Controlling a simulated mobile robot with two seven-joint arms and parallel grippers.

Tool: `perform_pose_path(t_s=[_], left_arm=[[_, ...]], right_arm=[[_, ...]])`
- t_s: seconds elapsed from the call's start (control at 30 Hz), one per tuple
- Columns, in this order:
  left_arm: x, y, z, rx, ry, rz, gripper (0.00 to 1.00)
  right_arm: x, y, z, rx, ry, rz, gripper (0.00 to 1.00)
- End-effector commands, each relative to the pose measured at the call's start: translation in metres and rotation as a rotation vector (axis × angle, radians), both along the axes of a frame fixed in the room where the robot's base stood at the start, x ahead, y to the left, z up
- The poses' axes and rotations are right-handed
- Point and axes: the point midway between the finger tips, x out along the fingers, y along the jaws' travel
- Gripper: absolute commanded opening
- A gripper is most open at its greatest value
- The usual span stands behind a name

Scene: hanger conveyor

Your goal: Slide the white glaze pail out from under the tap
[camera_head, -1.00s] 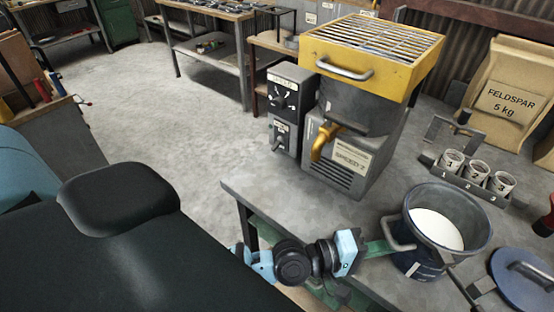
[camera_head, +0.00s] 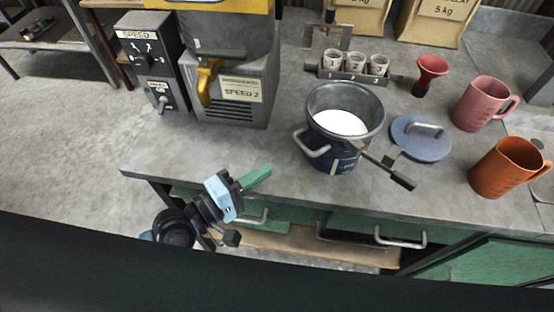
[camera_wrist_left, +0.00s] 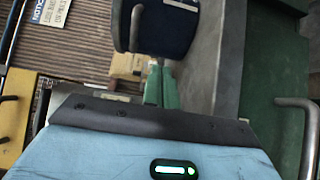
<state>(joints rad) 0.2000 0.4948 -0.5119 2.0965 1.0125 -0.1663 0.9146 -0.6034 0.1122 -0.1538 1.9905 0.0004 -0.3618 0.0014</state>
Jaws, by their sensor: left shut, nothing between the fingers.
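The glaze pail (camera_head: 325,155) is dark blue with white glaze (camera_head: 340,122) inside and stands upright on the grey counter. It is to the right of the yellow tap (camera_head: 207,85), clear of the spot below it. Its side handle (camera_head: 312,148) faces my left gripper. My left gripper (camera_head: 262,174) is shut and empty near the counter's front edge, left of the pail and apart from it. In the left wrist view its green fingers (camera_wrist_left: 161,90) show below the pail (camera_wrist_left: 168,30) and its handle (camera_wrist_left: 136,28). My right gripper is not in view.
A blue lid (camera_head: 420,142), a red funnel (camera_head: 430,75) and pink (camera_head: 482,103) and orange (camera_head: 503,167) jugs stand further right. A rack of cups (camera_head: 353,68) is behind. The counter left of the pail is bare.

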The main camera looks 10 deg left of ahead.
Motion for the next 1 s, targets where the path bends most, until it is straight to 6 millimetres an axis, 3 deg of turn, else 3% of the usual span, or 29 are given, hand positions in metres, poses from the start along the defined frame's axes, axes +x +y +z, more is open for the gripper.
perform_pose_path(t_s=[0.2, 0.43, 0.7, 0.87, 1.0], left_arm=[[-0.019, 0.018, -0.002, 0.001, 0.003, 0.0, 0.0], [-0.023, 0.022, 0.001, -0.001, -0.001, 0.0, 0.0], [-0.027, 0.02, -0.004, 0.027, -0.002, -0.005, 0.0], [-0.055, 0.013, -0.037, 0.245, -0.015, -0.047, 0.0], [-0.101, 0.02, -0.094, 0.607, -0.005, -0.121, 0.0]], right_arm=[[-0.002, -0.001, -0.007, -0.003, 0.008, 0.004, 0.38], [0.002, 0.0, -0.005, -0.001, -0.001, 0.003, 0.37], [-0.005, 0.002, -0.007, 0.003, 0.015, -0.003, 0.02], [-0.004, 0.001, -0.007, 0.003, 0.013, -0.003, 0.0], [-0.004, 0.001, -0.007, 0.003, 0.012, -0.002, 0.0]])
